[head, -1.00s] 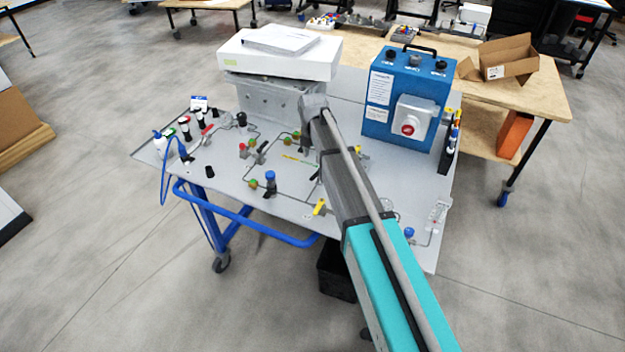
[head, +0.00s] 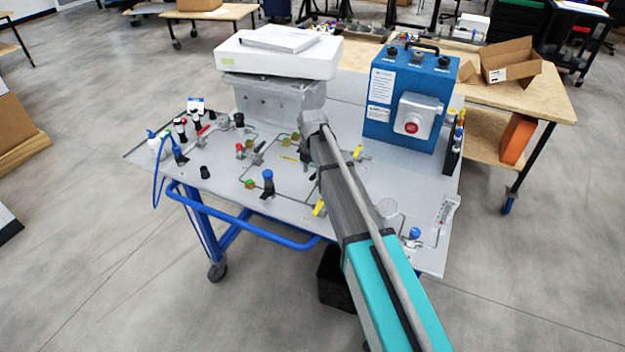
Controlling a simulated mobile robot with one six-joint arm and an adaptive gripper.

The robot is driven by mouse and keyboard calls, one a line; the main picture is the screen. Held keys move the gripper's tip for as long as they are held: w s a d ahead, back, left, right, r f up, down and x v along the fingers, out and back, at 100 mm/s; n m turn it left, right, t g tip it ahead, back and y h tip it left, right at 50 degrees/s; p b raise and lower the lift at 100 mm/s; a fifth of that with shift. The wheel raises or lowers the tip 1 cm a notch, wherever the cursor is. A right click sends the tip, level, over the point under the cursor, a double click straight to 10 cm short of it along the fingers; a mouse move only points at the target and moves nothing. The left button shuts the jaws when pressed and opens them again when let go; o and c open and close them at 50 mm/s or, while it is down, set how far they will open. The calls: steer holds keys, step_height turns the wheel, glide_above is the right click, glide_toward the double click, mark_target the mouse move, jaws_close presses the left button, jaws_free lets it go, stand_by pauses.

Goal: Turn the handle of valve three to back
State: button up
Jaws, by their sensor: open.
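The analyser panel (head: 225,215) is a grey board on a blue wheeled frame, with several small valves joined by thin tubes. Handles include a red one (head: 203,130) at the left, a black one (head: 258,158) left of the arm, a yellow one (head: 319,208) at the front edge and another yellow one (head: 358,152) right of the arm. No valve number is readable, so I cannot tell which is valve three. My gripper (head: 305,153) is a small dark shape under the arm's end, low over the panel's middle. It is open; its fingertips and any contact are mostly hidden.
A blue box (head: 385,128) with a red button stands at the back right. A white box (head: 278,52) rests on a grey housing (head: 265,96) at the back. Blue-topped upright parts (head: 268,180) rise from the panel. The floor in front is mostly clear.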

steer(key=shift+f+b, duration=0.6)
steer(key=shift+f, duration=0.2)
